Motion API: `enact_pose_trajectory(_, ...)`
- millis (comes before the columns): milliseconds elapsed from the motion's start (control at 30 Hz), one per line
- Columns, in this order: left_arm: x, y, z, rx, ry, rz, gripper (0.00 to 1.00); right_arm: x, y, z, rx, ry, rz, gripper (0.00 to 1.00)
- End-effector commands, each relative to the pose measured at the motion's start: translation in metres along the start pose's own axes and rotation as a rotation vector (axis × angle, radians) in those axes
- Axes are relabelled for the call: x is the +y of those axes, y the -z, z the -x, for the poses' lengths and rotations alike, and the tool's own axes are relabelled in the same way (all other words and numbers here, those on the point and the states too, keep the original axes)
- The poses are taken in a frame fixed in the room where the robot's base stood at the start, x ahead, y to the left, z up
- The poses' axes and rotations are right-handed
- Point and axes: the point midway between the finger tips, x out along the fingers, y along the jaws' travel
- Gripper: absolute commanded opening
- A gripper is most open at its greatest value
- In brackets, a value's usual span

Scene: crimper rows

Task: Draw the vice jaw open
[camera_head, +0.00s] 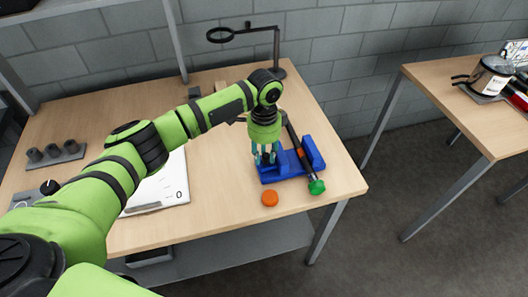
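The blue vice (291,173) sits near the right side of the wooden table. It has upright blocks at its left and right ends, and an orange part shows between them. A dark bar with a green knob (317,187) runs across the vice, knob toward the front. My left gripper (265,160) points down over the vice's left end, left of the bar. Its fingers look spread apart, with nothing clearly held. The fingertips overlap the left blue block in the picture, and I cannot tell whether they touch it. My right gripper is out of view.
An orange disc (270,198) lies in front of the vice. A black stand with a ring (277,50) rises behind it. A white sheet or scale (167,190) and a grey holder (57,157) lie left. A second table (455,80) with a pot (491,75) stands right, across a gap.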

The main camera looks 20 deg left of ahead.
Motion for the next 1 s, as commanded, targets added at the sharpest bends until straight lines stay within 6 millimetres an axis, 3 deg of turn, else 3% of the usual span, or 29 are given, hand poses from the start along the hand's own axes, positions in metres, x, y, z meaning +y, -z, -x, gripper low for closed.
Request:
enact_pose_trajectory(167,-0.001,0.001,0.011,0.004,0.002,-0.001,0.33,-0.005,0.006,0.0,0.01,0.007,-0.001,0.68)
enact_pose_trajectory(633,0.0,0.001,0.102,0.001,0.003,0.0,0.33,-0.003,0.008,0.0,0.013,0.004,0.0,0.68)
enact_pose_trajectory(800,0.0,0.001,0.118,0.0,0.002,0.001,0.33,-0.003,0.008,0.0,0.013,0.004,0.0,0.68)
enact_pose_trajectory(1000,0.001,0.001,0.121,-0.001,0.0,0.001,0.33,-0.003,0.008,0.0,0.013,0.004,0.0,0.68)
